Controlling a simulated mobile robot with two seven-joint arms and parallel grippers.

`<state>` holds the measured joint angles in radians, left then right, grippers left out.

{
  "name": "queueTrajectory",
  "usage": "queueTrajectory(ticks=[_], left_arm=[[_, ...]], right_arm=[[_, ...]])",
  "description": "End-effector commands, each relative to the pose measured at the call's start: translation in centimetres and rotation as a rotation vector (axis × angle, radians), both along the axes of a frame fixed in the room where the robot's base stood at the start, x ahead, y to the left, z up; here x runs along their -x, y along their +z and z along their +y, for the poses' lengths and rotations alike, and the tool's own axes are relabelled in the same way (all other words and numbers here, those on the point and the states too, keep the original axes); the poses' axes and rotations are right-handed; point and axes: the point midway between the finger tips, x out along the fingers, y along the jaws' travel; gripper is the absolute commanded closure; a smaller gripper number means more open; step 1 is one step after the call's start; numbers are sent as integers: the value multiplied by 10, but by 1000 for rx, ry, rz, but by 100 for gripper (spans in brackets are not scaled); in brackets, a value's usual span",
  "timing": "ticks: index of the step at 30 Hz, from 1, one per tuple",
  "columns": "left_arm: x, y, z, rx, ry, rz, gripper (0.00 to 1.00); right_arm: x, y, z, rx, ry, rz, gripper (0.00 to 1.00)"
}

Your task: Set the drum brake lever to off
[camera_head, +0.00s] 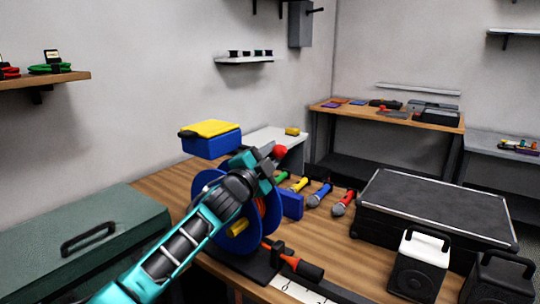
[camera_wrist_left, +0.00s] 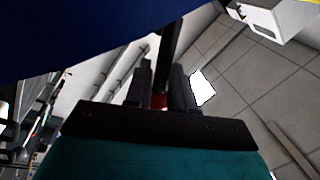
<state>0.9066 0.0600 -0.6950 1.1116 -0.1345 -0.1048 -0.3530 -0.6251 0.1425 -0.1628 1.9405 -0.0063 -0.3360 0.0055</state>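The blue cable drum (camera_head: 270,213) stands on a dark base on the wooden bench, partly hidden by my left arm. A red knob (camera_head: 280,152), apparently the brake lever's end, shows at the drum's upper right. My left gripper (camera_head: 266,163) is at this knob. In the left wrist view, a dark rod (camera_wrist_left: 169,45) reaches between the close-set fingers (camera_wrist_left: 160,88), with a bit of red (camera_wrist_left: 158,102) between them. The gripper looks shut on the lever; the contact itself is partly hidden. My right gripper is not in view.
Several microphones (camera_head: 319,193) lie behind the drum. A blue box with a yellow top (camera_head: 211,138) is behind left. A black case (camera_head: 430,205) and speakers (camera_head: 418,265) are at right. A black-and-orange connector (camera_head: 308,270) lies by a white marked strip (camera_head: 300,289) in front.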

Motion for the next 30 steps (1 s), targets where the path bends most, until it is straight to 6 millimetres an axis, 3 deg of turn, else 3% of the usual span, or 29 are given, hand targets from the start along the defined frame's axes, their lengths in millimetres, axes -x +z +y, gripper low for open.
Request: queueTrajectory(ticks=[1, 7, 19, 30], left_arm=[[4, 4, -7, 4, -15, -9, 73], [3, 2, -5, 3, -11, -6, 54], [7, -1, 2, 1, -4, -2, 54], [49, -10, 26, 0, -5, -1, 54]], right_arm=[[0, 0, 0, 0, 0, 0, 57], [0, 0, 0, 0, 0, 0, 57], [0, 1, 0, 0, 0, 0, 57], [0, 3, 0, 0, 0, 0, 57]])
